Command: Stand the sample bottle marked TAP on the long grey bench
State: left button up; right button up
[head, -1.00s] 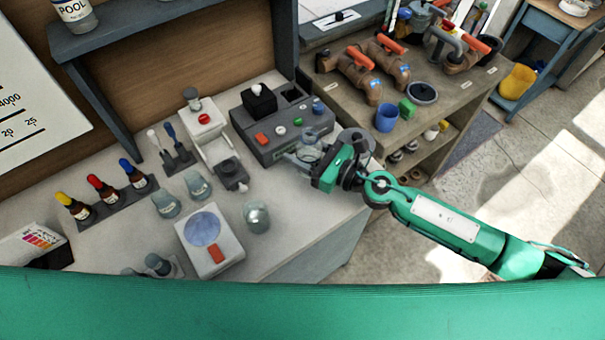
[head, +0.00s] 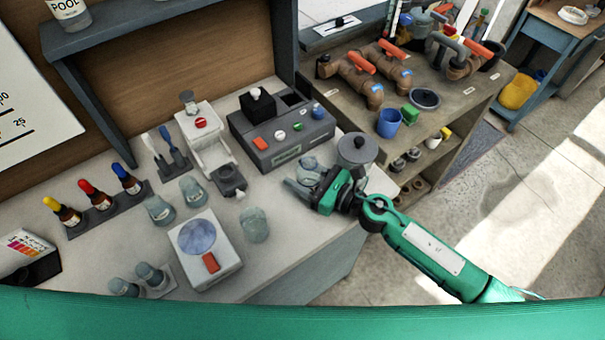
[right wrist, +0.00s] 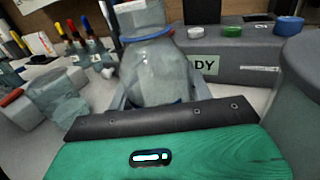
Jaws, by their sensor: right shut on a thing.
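My right gripper (head: 306,190) is over the right end of the pale grey bench (head: 285,225), shut on a clear glass vessel (head: 308,168). A bottle marked POOL (head: 70,10) stands on the shelf at the upper left. My left gripper is not in view.
A grey lidded pot (head: 357,150) stands close beside my right gripper. A grey box with coloured buttons (head: 283,130) lies behind it. A clear beaker (head: 254,225) and a white instrument (head: 205,248) stand to the left. A workbench with pipe fittings (head: 400,110) is at the back right.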

jog(key=shift+f, duration=0.2)
jog(key=o, duration=1.1)
jog(key=shift+c, duration=0.2)
jog(key=shift+r, duration=0.1)
jog(key=shift+r, duration=0.1)
jog(key=shift+s+d, duration=0.1)
jog(key=shift+d, duration=0.1)
jog(key=b+v, duration=0.4)
jog(key=v, duration=0.6)
jog(key=shift+s+d, duration=0.15)
jog(key=shift+d, duration=0.1)
jog(key=shift+s+d+r+b, duration=0.1)
jog(key=shift+s+d+b, duration=0.2)
jog(key=shift+d, duration=0.1)
jog(key=shift+w, duration=0.1)
